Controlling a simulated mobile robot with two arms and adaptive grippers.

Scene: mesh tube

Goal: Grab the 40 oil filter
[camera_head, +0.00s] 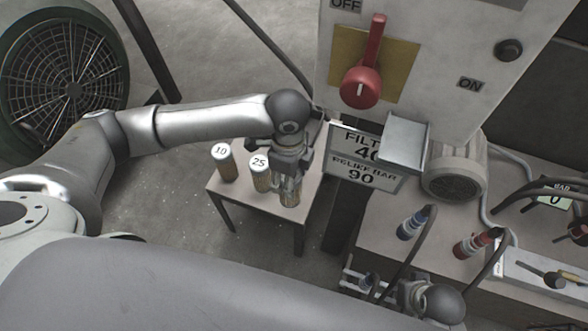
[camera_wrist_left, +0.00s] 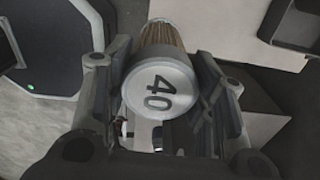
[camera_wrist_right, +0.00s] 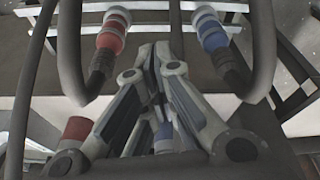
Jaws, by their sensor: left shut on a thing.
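The 40 oil filter is a ribbed tan cylinder with a white cap marked 40 (camera_wrist_left: 158,90). It sits between the fingers of my left gripper (camera_wrist_left: 160,85) in the left wrist view, and the fingers are shut on its sides. In the head view my left gripper (camera_head: 289,170) is above the small table (camera_head: 240,205), with the filter body (camera_head: 289,194) showing below it. I cannot tell whether its base touches the table. My right gripper (camera_wrist_right: 160,50) looks shut and empty; in the head view it is at the lower right (camera_head: 352,281).
Filters marked 10 (camera_head: 223,161) and 25 (camera_head: 261,172) stand left of my left gripper. A control panel with a red switch (camera_head: 361,86) and a filter sign (camera_head: 362,160) is close on the right. Blue (camera_head: 410,224) and red (camera_head: 474,243) hose connectors are by the right bench.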

